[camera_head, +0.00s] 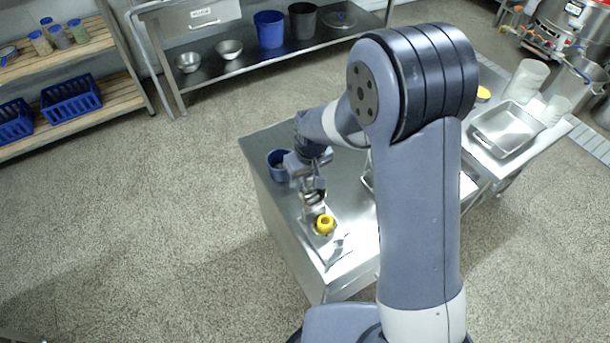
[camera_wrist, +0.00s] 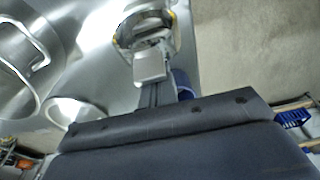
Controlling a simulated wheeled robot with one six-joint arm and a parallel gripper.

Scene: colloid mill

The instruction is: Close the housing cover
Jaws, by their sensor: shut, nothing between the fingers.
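My gripper (camera_head: 310,180) points down over the metal mill parts on the steel table. It also shows in the wrist view (camera_wrist: 150,62), with its fingers together and nothing seen between them. Just beyond the fingertips in the wrist view is a round metal part with yellow at its edge (camera_wrist: 128,40), likely the mill housing. My fingers overlap it in the picture; I cannot tell whether they touch it. In the head view a yellow ring-shaped part (camera_head: 325,224) sits just in front of the gripper. I cannot make out the housing cover or its angle, as the gripper partly hides this area.
A blue container (camera_head: 277,165) stands on the steel table (camera_head: 262,143) left of my gripper and shows in the wrist view (camera_wrist: 183,84). Metal pans (camera_wrist: 20,55) lie on the other side. A second table at right holds a tray (camera_head: 505,130). The floor at left is clear.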

